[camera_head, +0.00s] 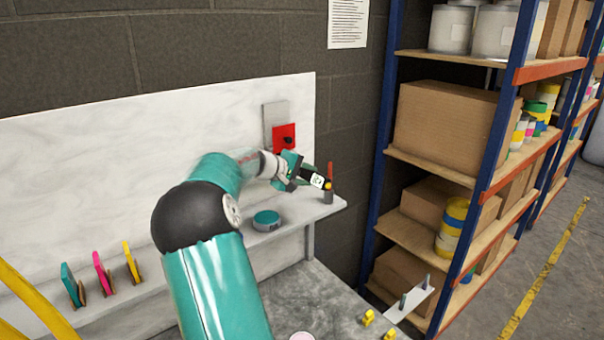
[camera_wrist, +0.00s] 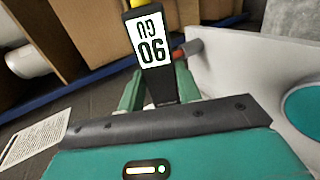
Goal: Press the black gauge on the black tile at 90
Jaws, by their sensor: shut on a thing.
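My gripper (camera_head: 300,174) is shut on a black gauge (camera_head: 313,178) above the right end of the white shelf. The gauge has a white label and a yellow end. In the wrist view the gauge (camera_wrist: 152,45) stands out between the green fingertips (camera_wrist: 158,95), its label reading "90 GU" upside down. It appears clear of any tile. I cannot make out a black tile for certain in either view. A red panel (camera_head: 279,133) with a dark round part is on the back board behind my gripper.
A grey cylinder with a red stick (camera_head: 328,195) stands close by at the shelf's right end. A round teal tin (camera_head: 267,220) sits on the shelf. Teal, magenta (camera_head: 101,270) and yellow pieces stand further left. A storage rack (camera_head: 440,150) with boxes stands at right.

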